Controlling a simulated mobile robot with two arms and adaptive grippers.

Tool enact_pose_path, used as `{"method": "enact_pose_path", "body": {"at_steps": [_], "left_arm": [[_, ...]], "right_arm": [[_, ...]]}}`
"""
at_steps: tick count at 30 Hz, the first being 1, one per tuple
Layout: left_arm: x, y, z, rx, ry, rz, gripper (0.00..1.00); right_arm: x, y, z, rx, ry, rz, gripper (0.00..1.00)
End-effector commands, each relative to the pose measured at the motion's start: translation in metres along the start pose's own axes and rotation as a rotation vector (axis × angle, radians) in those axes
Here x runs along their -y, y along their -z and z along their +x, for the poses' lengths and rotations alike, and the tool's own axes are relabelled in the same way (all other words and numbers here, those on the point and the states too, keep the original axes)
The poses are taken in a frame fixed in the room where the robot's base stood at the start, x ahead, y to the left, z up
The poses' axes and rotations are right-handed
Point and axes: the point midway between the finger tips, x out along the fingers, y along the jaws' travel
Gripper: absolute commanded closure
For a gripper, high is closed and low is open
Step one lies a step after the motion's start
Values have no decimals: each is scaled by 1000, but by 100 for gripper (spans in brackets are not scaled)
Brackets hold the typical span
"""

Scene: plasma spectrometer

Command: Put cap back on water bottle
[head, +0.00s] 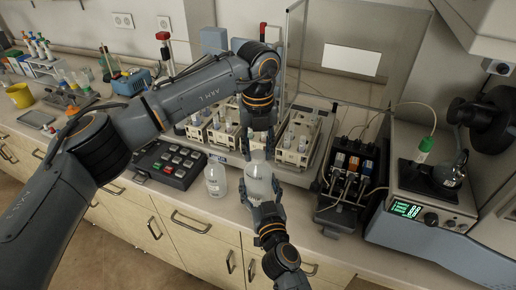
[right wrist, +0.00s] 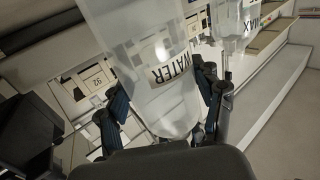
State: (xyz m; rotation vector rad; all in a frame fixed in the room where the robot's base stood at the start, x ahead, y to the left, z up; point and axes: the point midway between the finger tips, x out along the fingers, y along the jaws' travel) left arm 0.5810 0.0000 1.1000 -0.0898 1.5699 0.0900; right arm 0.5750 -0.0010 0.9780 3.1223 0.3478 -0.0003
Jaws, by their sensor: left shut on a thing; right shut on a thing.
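The water bottle (head: 258,178) is a translucent white bottle standing near the counter's front edge in the head view. In the right wrist view the bottle (right wrist: 158,85) fills the middle, and its WATER label appears upside down. My right gripper (head: 263,196) is shut around the bottle's body, one finger on each side. My left gripper (head: 258,143) points down directly over the bottle's top and is shut. The cap is hidden between its fingers, so I cannot tell whether it touches the neck.
A second translucent bottle (head: 215,180) stands close by on the left. A black keypad box (head: 170,163) lies further left. Racks of vials (head: 296,145) stand behind the bottle, and a black pump unit (head: 345,185) stands to the right. The counter's front edge is near.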

Motion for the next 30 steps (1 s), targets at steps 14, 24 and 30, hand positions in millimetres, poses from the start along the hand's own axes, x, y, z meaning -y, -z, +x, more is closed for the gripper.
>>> {"method": "enact_pose_path", "body": {"at_steps": [14, 24, 30], "left_arm": [[0, -1, 0, 2, -1, 801, 100], [0, 0, 0, 2, -1, 819, 60], [0, 0, 0, 1, 0, 818, 42]], "right_arm": [[0, 0, 0, 0, 1, 0, 100], [0, 0, 0, 0, 1, 0, 100], [0, 0, 0, 0, 1, 0, 100]]}}
